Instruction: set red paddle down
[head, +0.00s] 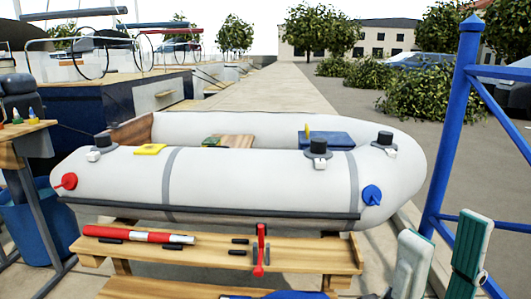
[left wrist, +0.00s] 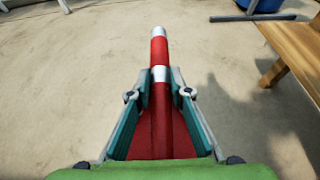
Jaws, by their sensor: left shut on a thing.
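In the left wrist view, my left gripper (left wrist: 160,95) is shut on a long red thing with a white band and a pale tip, which I take to be the red paddle (left wrist: 159,50). It points forward above the bare ground, to the left of a wooden bench. Its near part is hidden behind the gripper. The left gripper does not show in the head view. My right gripper (head: 443,230) stands at the lower right of the head view with its teal pads apart and nothing between them.
A wooden bench (head: 215,258) holds a red-and-white tube (head: 125,234) and a small red upright piece (head: 260,252). A white inflatable boat (head: 250,180) lies behind it. A blue post (head: 455,120) stands right. A blue tub (head: 38,230) stands left.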

